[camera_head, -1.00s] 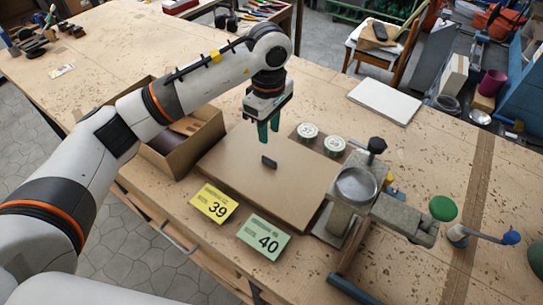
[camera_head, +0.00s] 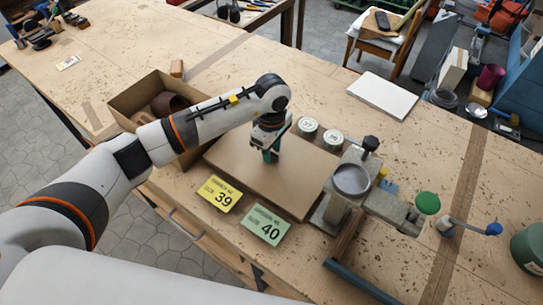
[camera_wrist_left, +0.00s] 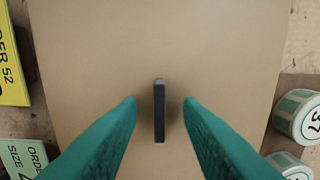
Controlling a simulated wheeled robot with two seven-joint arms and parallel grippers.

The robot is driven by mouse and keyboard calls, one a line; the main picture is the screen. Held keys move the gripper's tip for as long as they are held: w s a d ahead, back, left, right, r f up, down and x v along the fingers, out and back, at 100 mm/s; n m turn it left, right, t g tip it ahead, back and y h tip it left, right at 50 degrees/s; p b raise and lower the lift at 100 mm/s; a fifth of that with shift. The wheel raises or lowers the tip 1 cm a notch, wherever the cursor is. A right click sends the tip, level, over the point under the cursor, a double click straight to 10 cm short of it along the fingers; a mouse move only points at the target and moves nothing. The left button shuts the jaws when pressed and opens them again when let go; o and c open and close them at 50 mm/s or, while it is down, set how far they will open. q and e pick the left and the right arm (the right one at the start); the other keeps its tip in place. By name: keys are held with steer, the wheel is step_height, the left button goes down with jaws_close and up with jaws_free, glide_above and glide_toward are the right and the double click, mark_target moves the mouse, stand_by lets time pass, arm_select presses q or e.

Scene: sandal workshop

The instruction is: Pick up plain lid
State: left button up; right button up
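The plain lid (camera_head: 290,185) is a flat brown cardboard panel lying on the workbench, with no card or print on its top. A small dark handle (camera_wrist_left: 160,110) stands up from its middle; in the head view my left gripper hides it. My left gripper (camera_head: 268,158) points down, low over the lid. In the left wrist view its two green fingers are open, one on each side of the handle, with a visible gap on both sides. My right gripper is not in view.
An open cardboard box (camera_head: 136,96) stands left of the lid. A yellow card (camera_head: 217,194) marked 39 and a green card (camera_head: 265,225) marked 40 lie at its front edge. Two round tins (camera_head: 332,139) and a metal press (camera_head: 344,203) are close on the right.

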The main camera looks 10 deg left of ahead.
arm_select(q)
jaws_close()
steer(key=shift+r, duration=0.1)
